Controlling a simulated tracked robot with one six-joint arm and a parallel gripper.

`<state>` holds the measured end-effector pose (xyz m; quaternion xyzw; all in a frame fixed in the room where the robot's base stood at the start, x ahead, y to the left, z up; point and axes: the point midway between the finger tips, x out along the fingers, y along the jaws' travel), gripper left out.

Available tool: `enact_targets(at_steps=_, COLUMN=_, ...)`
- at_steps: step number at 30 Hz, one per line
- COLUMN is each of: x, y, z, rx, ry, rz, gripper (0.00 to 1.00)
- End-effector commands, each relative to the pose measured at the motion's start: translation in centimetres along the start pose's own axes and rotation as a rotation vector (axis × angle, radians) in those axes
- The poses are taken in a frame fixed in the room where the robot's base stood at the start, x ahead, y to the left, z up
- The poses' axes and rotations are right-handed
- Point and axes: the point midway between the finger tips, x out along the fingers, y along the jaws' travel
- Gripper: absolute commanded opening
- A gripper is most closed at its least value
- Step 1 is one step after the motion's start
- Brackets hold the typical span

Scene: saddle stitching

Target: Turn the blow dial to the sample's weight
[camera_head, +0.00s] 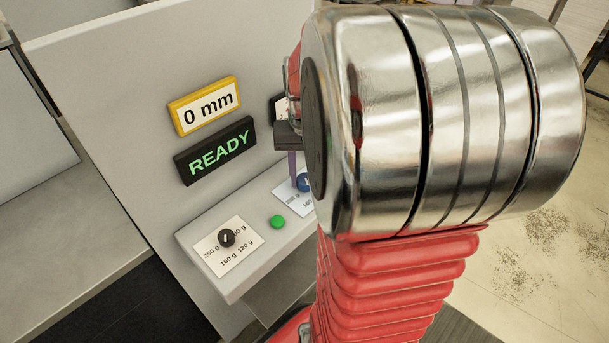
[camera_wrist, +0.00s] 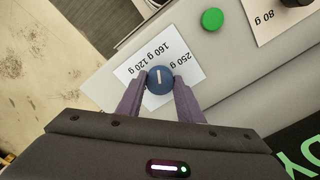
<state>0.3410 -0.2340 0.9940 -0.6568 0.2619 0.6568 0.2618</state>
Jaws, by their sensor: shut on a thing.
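A blue dial (camera_wrist: 158,79) with a white pointer line stands on a white card (camera_wrist: 126,73) marked 120 g, 160 g and 250 g; any other mark there is hidden. My gripper (camera_wrist: 160,82) is shut on the blue dial, one purple finger on each side. The pointer line runs roughly up and down in the wrist view; I cannot tell which mark it points to. In the head view my arm partly hides the blue dial (camera_head: 303,182). A black dial (camera_head: 226,238) sits on a similar card marked 80, 120, 160 and 250 g. I see no sample.
A green button (camera_head: 278,222) sits between the dials on the grey ledge (camera_head: 236,289). Above it, the upright panel carries a yellow-framed display (camera_head: 206,105) reading "0 mm" and a black display (camera_head: 216,151) reading "READY". Another small plate is mostly hidden by my arm.

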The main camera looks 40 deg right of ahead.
Motion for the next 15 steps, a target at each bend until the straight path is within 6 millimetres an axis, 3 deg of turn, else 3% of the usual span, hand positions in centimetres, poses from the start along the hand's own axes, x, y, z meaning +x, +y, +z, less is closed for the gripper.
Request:
enact_targets(at_steps=7, x=0.03, y=-0.02, z=0.06, rx=-0.001, ry=-0.002, rz=0.000, gripper=0.11)
enact_targets(at_steps=8, x=0.03, y=-0.02, z=0.06, rx=-0.001, ry=-0.002, rz=0.000, gripper=0.35)
enact_targets(at_steps=15, x=0.02, y=0.00, z=0.03, rx=-0.002, ry=-0.001, rz=0.000, gripper=0.51)
